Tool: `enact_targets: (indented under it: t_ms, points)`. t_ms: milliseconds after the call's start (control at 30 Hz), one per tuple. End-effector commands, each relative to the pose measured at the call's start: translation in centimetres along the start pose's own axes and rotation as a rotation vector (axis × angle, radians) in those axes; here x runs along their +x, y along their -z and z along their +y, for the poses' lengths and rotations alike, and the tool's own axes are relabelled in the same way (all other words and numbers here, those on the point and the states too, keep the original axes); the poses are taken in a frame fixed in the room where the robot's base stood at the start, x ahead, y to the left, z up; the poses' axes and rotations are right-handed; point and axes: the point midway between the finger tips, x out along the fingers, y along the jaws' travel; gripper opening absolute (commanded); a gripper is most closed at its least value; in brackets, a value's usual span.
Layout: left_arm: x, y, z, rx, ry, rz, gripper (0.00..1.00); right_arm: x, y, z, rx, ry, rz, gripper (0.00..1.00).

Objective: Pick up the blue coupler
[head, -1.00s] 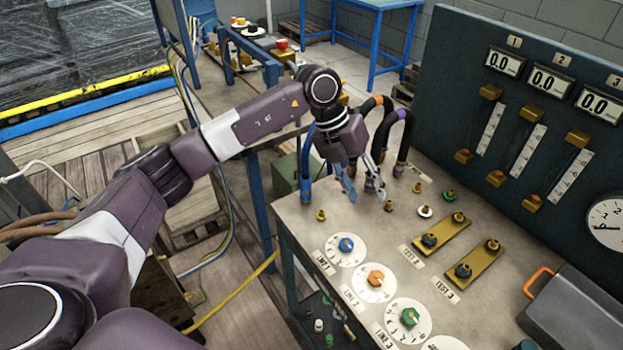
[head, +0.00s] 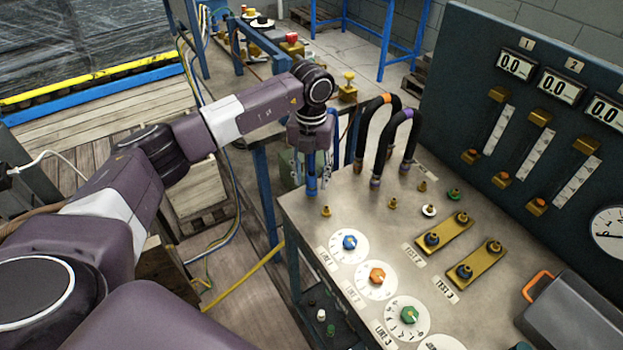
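The blue coupler (head: 311,184) stands upright at the far left corner of the grey bench top (head: 350,205). My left gripper (head: 311,172) points down over it, with its fingers apart on either side of the coupler. I cannot tell whether the fingers touch it. The gripper hides the coupler's upper part, and a bit of blue hose (head: 335,145) shows just behind the wrist. My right gripper is not in view.
Black hoses with an orange band (head: 387,99) and a purple band (head: 407,113) arch up close to the right of the gripper. A small brass fitting (head: 326,211) stands in front. Numbered dials, brass plates (head: 445,236) and a gauge panel (head: 560,130) lie further right.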

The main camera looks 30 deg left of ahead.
Motion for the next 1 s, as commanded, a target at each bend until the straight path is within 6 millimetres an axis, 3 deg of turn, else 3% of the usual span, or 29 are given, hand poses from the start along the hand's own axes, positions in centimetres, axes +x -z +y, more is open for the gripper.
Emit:
enact_targets:
  t_ms: [267, 633, 1000]
  points:
    - [0.41, 0.0, -0.04, 0.001, 0.0, -0.001, 0.4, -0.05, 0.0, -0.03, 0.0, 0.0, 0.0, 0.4]
    - [0.38, 0.0, -0.05, 0.001, 0.001, 0.0, 0.0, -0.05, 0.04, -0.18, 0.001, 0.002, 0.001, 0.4]
    - [0.2, -0.06, -0.07, 0.001, 0.002, -0.002, 0.0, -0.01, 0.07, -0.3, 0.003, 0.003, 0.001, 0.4]
